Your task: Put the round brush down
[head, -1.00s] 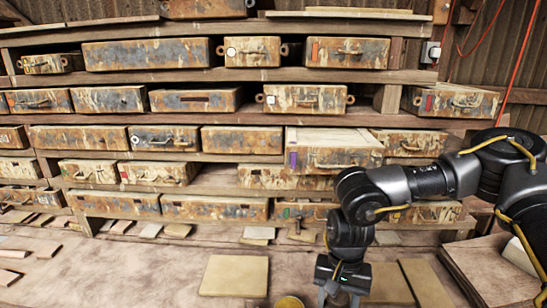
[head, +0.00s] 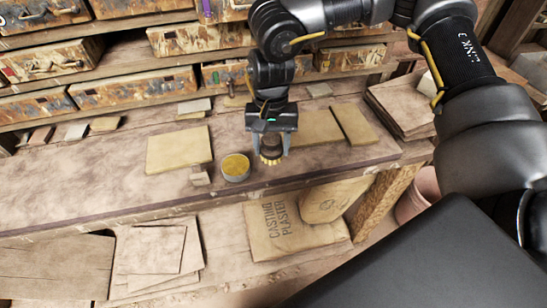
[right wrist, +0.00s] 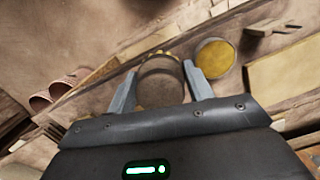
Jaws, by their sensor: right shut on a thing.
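My right gripper (head: 271,150) is shut on the round brush (head: 271,158), a small brown round body with yellow bristles pointing down. It is over the workbench (head: 90,181), just right of a round tin with yellow contents (head: 236,167). In the right wrist view, the brush (right wrist: 161,82) sits between the two grey fingers of the gripper (right wrist: 160,88), and the tin (right wrist: 214,58) is beside it. I cannot tell whether the bristles touch the bench. My left gripper is not in view.
A tan flat board (head: 179,149) lies behind and left of the tin, and a small wooden block (head: 200,176) is beside it. More boards (head: 352,124) lie right of the gripper. Plaster sacks (head: 290,228) sit below the bench's front edge.

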